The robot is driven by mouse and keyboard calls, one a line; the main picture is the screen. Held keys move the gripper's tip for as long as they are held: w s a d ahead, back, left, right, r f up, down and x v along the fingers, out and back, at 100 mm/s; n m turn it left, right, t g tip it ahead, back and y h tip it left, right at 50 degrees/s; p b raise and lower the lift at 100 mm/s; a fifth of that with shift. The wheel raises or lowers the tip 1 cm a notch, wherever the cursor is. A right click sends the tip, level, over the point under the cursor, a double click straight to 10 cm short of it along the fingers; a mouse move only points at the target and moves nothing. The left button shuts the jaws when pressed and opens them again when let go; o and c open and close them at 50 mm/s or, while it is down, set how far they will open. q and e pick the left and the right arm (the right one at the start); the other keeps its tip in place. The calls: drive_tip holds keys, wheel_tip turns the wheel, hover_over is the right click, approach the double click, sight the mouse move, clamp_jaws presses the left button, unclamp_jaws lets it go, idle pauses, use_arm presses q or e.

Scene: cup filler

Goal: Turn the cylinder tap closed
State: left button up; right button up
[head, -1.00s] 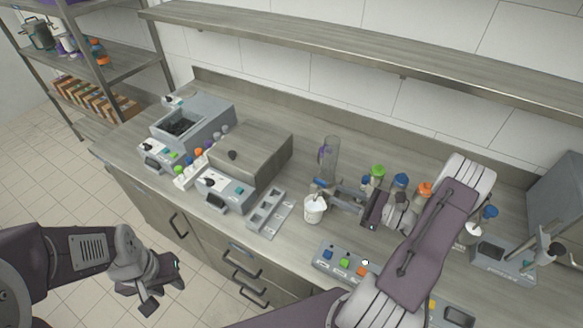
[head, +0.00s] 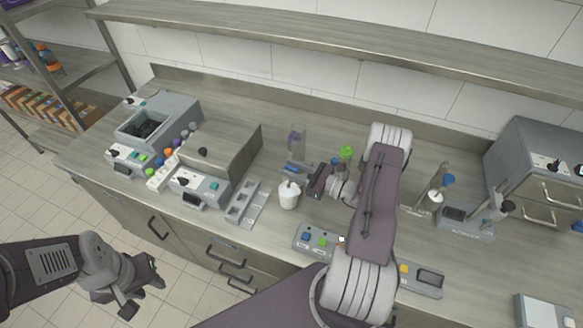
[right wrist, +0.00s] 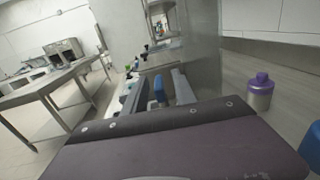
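A clear upright cylinder (head: 298,139) stands on the counter in the head view, with a blue tap (head: 292,168) at its foot. A white cup (head: 289,195) stands just in front of it, with white stuff at its top. My right gripper (head: 303,174) reaches in from the right, close to the tap. In the right wrist view, the blue tap (right wrist: 158,88) shows between the two grey fingers, which stand apart; whether they touch it I cannot tell. My left gripper (head: 143,288) hangs in front of the counter at lower left, open and empty.
A button panel (head: 320,240) lies in front of my right arm. A grey slotted tray (head: 243,204) and a boxy machine (head: 217,155) stand left of the cup. A purple-lidded bottle (right wrist: 260,92) shows in the right wrist view. A shelf (head: 330,45) runs above the counter.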

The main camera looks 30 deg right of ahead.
drive_tip(key=shift+c, duration=0.3)
clamp_jaws()
drive_tip(key=shift+d+f+n+g+y+b, duration=0.1)
drive_tip(key=shift+f+n+g+y+b, duration=0.15)
drive_tip(key=shift+n+g+y+b, duration=0.55)
drive_tip(key=shift+r+b, duration=0.15)
drive_tip(key=shift+b, duration=0.15)
drive_tip(key=shift+r, duration=0.15)
drive_tip(key=shift+o, duration=0.3)
unclamp_jaws()
